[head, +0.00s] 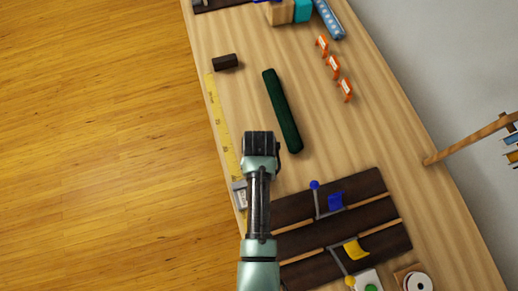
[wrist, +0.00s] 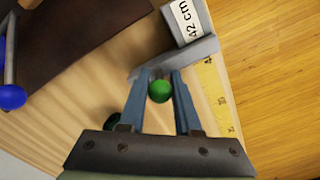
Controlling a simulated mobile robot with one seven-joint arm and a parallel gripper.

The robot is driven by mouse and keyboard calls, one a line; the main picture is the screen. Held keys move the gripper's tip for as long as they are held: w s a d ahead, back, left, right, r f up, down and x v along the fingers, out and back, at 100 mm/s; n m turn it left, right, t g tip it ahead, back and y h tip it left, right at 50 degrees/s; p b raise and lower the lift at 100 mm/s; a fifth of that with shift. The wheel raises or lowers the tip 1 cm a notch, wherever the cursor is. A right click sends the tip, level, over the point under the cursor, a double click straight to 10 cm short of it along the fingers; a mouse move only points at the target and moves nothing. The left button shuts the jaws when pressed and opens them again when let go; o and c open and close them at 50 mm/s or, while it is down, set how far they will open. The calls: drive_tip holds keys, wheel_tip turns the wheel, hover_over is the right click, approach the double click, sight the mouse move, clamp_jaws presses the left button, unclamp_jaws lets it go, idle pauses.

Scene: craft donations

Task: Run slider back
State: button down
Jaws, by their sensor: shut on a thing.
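The slider (wrist: 150,62) is a grey block with a white "42 cm" label, on a yellow ruler (head: 219,115) along the table's left edge. In the head view the slider (head: 240,202) sits near the ruler's lower end, left of my arm. A grey arm from it reaches between my fingers, where a green knob (wrist: 160,91) shows. My gripper (wrist: 160,84) has its two blue-grey fingers closed around this knob. In the head view my gripper (head: 260,144) points down the table and hides its own fingertips and the knob.
A dark green bar (head: 282,110) lies right of the ruler, close to my gripper. A dark block (head: 225,62) lies by the ruler's upper end. Dark boards (head: 290,210) with blue and yellow flags are below right. Several orange pieces (head: 333,67) stand at right.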

idle(0.8)
drive_tip(key=shift+s+d+r+p, duration=0.1)
drive_tip(key=shift+s+d+p, duration=0.1)
drive_tip(key=shift+s+p, duration=0.3)
drive_tip(key=shift+s+d+p, duration=0.15)
drive_tip(key=shift+s+p, duration=0.25)
drive_tip(key=shift+p, duration=0.05)
drive_tip(key=c, duration=0.6)
unclamp_jaws()
wheel_tip(320, 180, up, 13)
drive_tip(key=shift+f+b, duration=0.1)
drive_tip(key=shift+b, duration=0.35)
drive_tip(key=shift+w, duration=0.1)
